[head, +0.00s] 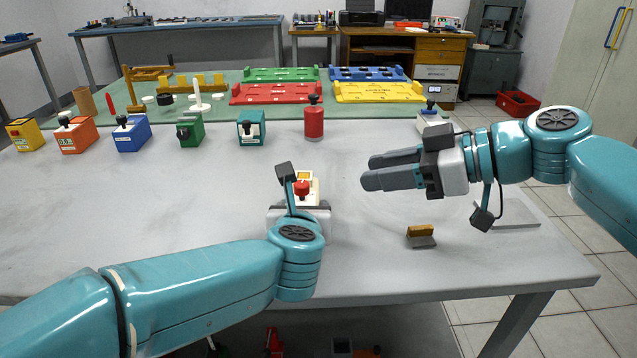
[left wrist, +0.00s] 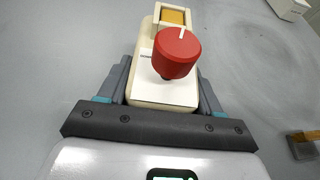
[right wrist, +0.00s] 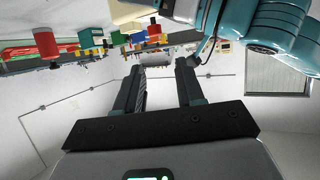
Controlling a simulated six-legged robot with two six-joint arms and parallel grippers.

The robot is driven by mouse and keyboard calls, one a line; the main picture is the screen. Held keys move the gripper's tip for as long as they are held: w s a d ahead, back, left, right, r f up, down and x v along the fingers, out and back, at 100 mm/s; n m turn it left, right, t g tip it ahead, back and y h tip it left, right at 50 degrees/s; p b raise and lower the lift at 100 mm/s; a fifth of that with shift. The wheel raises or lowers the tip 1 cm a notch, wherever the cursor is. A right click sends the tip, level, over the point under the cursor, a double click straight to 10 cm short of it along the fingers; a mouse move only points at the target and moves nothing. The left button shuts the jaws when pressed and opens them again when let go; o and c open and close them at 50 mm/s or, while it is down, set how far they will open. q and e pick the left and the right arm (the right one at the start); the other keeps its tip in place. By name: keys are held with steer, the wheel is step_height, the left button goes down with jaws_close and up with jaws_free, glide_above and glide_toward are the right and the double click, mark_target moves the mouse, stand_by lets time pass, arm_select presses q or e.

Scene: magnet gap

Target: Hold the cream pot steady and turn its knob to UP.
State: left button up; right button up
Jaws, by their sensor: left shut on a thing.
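The cream pot (left wrist: 158,95) is a cream box with a red knob (left wrist: 175,52) on top and an amber window (left wrist: 174,16) at its far end. A white line marks the knob's top, pointing toward the window end. Some label print beside the knob is too small to read. My left gripper (left wrist: 161,88) is shut on the pot, one finger along each side. In the head view the pot (head: 313,185) is partly hidden by my left wrist. My right gripper (head: 367,171) is to the right of the pot, raised above the table, open and empty, as the right wrist view (right wrist: 160,75) shows.
A small block with an amber top (head: 421,233) lies right of the pot. Coloured boxes stand along the back, with a red cylinder (head: 314,122) and a white box (head: 432,122). Red (head: 275,94) and yellow (head: 380,93) racks sit on a green mat. The table's middle is mostly clear.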

mark_target(305, 187)
steer(key=x, duration=1.2)
steer(key=shift+w+d+f, duration=0.15)
steer(key=shift+d+f, duration=0.1)
steer(key=shift+f, duration=0.15)
jaws_close()
steer(key=shift+s+a+m+t+h, duration=0.15)
steer(key=shift+m+t+h, duration=0.2)
steer(key=shift+m+t, duration=0.2)
steer(key=shift+s+m+t+h, duration=0.15)
steer(key=shift+m+t+h, duration=0.25)
steer(key=shift+m, duration=0.25)
steer(key=shift+s+a+m+t+h, duration=0.1)
steer(key=shift+s+m+t+h, duration=0.05)
steer(key=shift+m+t+h, duration=0.9)
steer(key=shift+m+t, duration=0.25)
steer(key=shift+t, duration=0.05)
jaws_free()
